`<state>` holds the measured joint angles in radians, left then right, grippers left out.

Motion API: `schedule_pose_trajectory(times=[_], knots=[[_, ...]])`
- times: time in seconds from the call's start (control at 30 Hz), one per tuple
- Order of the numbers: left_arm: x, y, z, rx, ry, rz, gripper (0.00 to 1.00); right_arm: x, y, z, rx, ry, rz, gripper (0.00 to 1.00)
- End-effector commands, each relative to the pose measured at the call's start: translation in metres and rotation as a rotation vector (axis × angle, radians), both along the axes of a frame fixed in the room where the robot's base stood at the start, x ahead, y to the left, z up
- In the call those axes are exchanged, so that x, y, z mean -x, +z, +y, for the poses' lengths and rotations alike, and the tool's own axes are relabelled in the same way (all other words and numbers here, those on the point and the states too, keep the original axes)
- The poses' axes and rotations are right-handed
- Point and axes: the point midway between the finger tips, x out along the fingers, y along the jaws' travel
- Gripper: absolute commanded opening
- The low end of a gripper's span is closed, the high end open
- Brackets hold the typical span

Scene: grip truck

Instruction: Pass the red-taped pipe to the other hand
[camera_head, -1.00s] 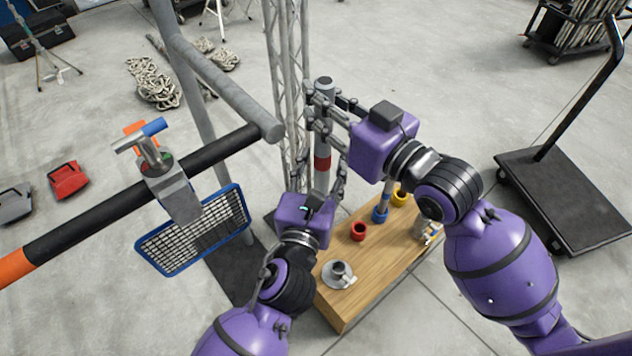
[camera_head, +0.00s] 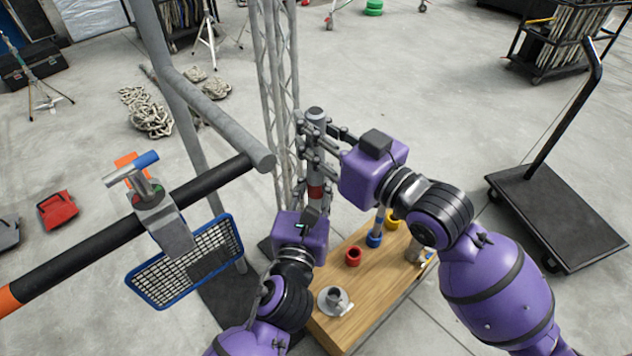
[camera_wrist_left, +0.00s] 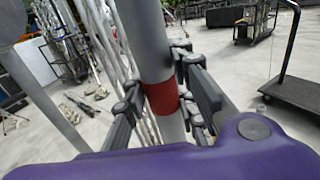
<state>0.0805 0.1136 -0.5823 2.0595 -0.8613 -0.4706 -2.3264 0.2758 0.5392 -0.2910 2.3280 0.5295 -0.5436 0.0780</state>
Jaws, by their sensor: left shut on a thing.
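The grey pipe with a red tape band (camera_head: 316,191) stands upright near the middle of the head view. In the left wrist view the red band (camera_wrist_left: 162,98) lies between my left gripper's fingers. My left gripper (camera_head: 314,186) is the lower one and is shut on the pipe at the band. My right gripper (camera_head: 317,142) is higher, with its dark fingers around or beside the upper pipe. Its fingers overlap the pipe in the picture, so I cannot tell whether they grip it.
A wooden box (camera_head: 365,285) below holds a red ring (camera_head: 353,257), a blue-based post (camera_head: 374,240) and a yellow ring. A lattice truss (camera_head: 275,90) stands close behind the pipe. A clamped black bar (camera_head: 100,235) and blue-rimmed basket (camera_head: 137,282) are left. A cart (camera_head: 555,215) stands right.

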Motion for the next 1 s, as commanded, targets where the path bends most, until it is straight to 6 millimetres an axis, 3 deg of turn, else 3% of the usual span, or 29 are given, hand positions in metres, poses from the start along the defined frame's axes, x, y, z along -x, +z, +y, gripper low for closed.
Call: schedule_pose_trajectory(times=[0.03,0.2,0.57,1.0], knots=[[0.001,0.002,-0.003,0.001,-0.007,-0.005,0.0,0.001,0.002,0.002,-0.006,0.005,-0.001,0.29],[0.001,0.002,-0.002,0.001,-0.005,-0.005,0.0,0.001,0.001,0.002,-0.004,0.004,0.0,0.49],[0.0,0.002,-0.002,0.001,-0.004,-0.004,0.0,0.004,0.0,-0.002,-0.002,0.002,0.001,0.49],[0.0,0.002,-0.002,0.001,-0.004,-0.004,0.0,0.053,-0.001,-0.043,-0.001,0.002,0.002,0.49]])
